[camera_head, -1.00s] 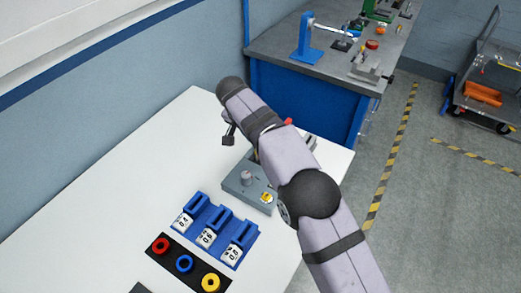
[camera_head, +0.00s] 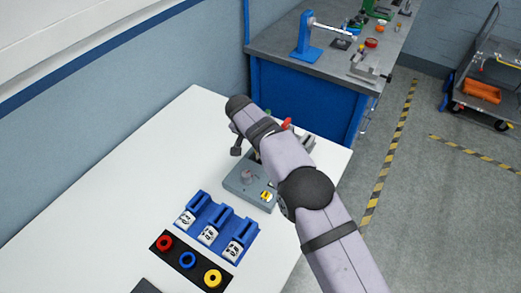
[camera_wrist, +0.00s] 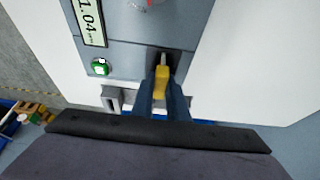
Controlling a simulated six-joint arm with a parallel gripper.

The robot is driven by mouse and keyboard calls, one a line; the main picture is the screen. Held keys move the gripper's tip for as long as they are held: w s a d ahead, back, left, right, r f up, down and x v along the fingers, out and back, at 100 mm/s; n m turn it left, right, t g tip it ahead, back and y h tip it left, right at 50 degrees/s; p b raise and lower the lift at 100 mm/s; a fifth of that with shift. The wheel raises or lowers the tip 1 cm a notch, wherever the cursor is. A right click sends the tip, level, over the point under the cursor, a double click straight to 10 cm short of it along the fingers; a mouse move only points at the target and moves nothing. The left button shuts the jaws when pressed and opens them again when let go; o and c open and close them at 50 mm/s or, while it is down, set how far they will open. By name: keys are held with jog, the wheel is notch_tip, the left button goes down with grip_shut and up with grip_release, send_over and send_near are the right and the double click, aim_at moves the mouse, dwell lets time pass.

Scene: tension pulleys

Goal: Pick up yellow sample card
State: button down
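In the wrist view a small yellow piece (camera_wrist: 161,84), likely the yellow sample card, shows narrow side on between the dark blue fingers of my gripper (camera_wrist: 163,92). Its pale tip is at a dark slot in a grey device (camera_wrist: 125,58). The fingers are close along both sides of it; contact is not clear. In the head view my arm hides the fingertips. A yellow patch (camera_head: 267,195) shows on a grey block with a knob (camera_head: 246,177); I cannot tell whether it is the same piece.
The device has a display reading 1.04 (camera_wrist: 90,20) and a green button (camera_wrist: 100,67). A blue rack with white cards (camera_head: 222,222) and a black strip with red, blue and yellow rings (camera_head: 176,270) are on the white table (camera_head: 110,180). The table's left part is clear.

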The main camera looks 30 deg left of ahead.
jog(key=shift+r, duration=0.1)
notch_tip(320, 180, up, 10)
jog(key=shift+f+b, duration=0.1)
jog(key=shift+b, duration=0.65)
dwell(0.4)
notch_tip(320, 180, up, 5)
jog(key=p, duration=0.5)
jog(key=shift+p, duration=0.4)
dwell(0.9)
